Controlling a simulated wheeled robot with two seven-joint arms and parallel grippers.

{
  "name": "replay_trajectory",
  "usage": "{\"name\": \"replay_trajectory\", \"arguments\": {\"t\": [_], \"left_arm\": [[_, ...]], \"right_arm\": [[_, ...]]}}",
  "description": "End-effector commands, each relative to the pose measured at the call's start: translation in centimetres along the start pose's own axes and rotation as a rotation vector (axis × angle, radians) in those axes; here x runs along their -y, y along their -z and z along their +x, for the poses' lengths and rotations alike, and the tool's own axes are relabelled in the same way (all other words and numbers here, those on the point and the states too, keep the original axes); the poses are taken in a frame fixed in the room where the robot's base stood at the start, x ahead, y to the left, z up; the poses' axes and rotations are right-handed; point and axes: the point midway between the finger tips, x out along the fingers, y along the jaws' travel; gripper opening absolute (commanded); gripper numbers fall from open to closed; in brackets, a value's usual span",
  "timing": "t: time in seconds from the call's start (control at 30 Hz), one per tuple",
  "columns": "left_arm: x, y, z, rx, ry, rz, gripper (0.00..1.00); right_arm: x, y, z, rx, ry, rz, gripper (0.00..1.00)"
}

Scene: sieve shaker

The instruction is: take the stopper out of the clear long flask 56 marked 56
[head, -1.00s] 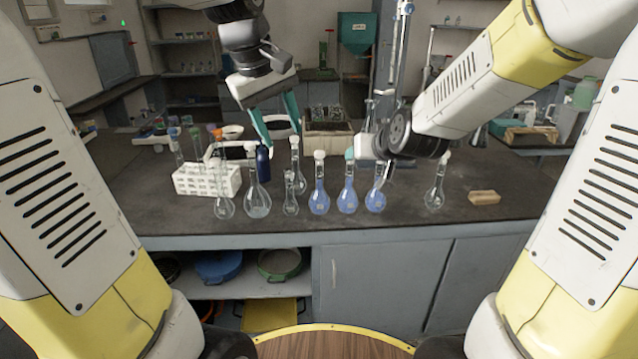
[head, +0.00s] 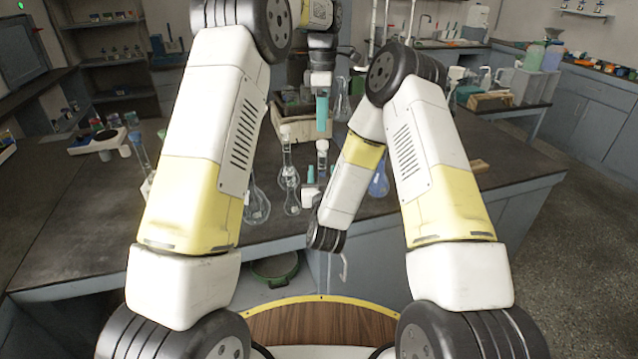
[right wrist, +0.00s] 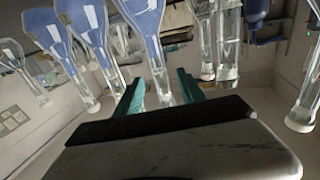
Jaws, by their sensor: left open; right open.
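Several clear stoppered flasks stand on the bench in the head view: a long-necked one (head: 288,176) with a pale stopper (head: 285,131), a small one (head: 292,203) and one (head: 257,206) partly behind my left arm. No mark 56 is readable, so I cannot tell which is flask 56. My left gripper (head: 322,112) is open, teal fingers down, above and behind the flasks. My right gripper (head: 315,174) is low among the flasks, partly hidden by its forearm. In the right wrist view it is open (right wrist: 162,88), with a blue flask's neck (right wrist: 158,70) seen between its fingers.
A blue flask (head: 379,182) stands right of my right forearm. More blue flasks (right wrist: 87,25) crowd the upside-down right wrist view. A box (head: 290,126) stands at the back.

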Motion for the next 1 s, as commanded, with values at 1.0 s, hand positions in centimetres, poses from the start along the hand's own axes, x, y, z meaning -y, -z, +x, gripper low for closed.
{"name": "replay_trajectory", "arguments": {"t": [1.0], "left_arm": [[0.0,0.0,-0.1,0.001,-0.001,0.001,0.48]], "right_arm": [[0.0,0.1,7.6,-0.001,0.0,0.0,0.27]]}}
